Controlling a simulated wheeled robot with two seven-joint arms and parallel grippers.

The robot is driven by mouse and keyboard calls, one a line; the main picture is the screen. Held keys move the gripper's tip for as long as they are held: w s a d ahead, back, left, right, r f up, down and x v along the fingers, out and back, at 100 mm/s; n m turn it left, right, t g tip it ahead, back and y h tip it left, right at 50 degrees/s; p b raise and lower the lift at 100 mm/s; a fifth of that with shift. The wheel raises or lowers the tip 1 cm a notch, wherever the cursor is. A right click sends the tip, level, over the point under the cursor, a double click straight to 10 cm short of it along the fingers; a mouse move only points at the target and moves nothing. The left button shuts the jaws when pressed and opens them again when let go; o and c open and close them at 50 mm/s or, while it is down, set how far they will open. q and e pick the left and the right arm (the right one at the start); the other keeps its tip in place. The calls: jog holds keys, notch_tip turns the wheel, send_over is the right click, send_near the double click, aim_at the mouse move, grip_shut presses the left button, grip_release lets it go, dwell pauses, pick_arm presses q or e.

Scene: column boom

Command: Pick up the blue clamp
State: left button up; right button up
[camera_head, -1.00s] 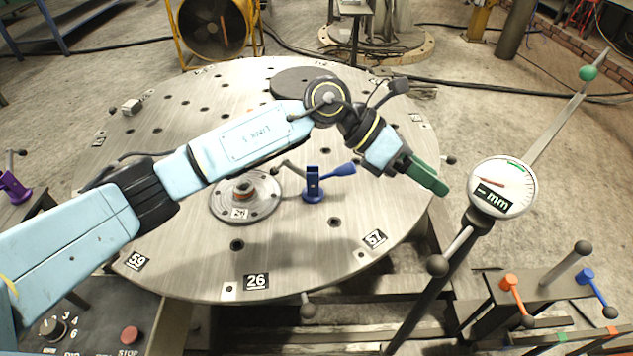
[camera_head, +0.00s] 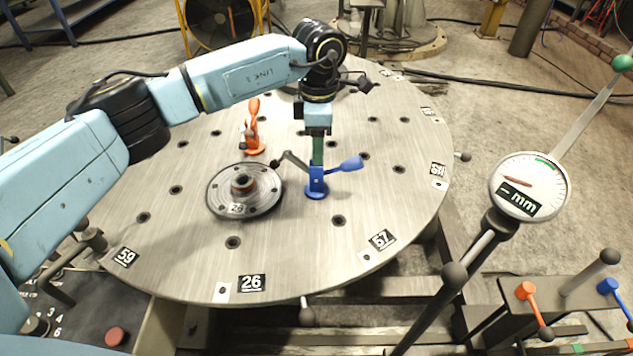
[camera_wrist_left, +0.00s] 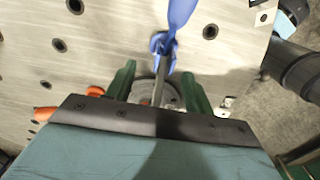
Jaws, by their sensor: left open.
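The blue clamp (camera_head: 316,184) stands upright on the round metal table (camera_head: 290,255), just right of a flanged disc, with its blue handle pointing right. My left gripper (camera_head: 317,160) points down directly over or just behind the clamp in the head view. In the left wrist view, its two green fingers (camera_wrist_left: 158,85) are spread apart, with the blue clamp (camera_wrist_left: 163,45) showing ahead of and between them. The gripper holds nothing that I can see. Whether a finger touches the clamp cannot be told. My right gripper is not in view.
The flanged disc (camera_head: 216,193) lies left of the clamp. An orange clamp (camera_head: 253,135) stands behind it. A dial gauge (camera_head: 528,186) on a post rises at the right. The table's front and right parts are mostly clear.

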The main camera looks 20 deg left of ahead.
pick_arm(q)
jog(key=f, duration=0.3)
jog(key=s+f+b, duration=0.1)
jog(key=f, duration=0.1)
jog(key=shift+w+f, duration=0.1)
jog(key=shift+f, duration=0.25)
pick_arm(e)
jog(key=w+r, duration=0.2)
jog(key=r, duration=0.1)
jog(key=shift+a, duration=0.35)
pick_arm(q)
jog(key=shift+r, duration=0.1)
jog(key=c, duration=1.1)
jog(key=shift+r, duration=0.15)
notch_tip(320, 180, up, 10)
jog(key=shift+f+p, duration=0.15)
jog(key=shift+p, duration=0.75)
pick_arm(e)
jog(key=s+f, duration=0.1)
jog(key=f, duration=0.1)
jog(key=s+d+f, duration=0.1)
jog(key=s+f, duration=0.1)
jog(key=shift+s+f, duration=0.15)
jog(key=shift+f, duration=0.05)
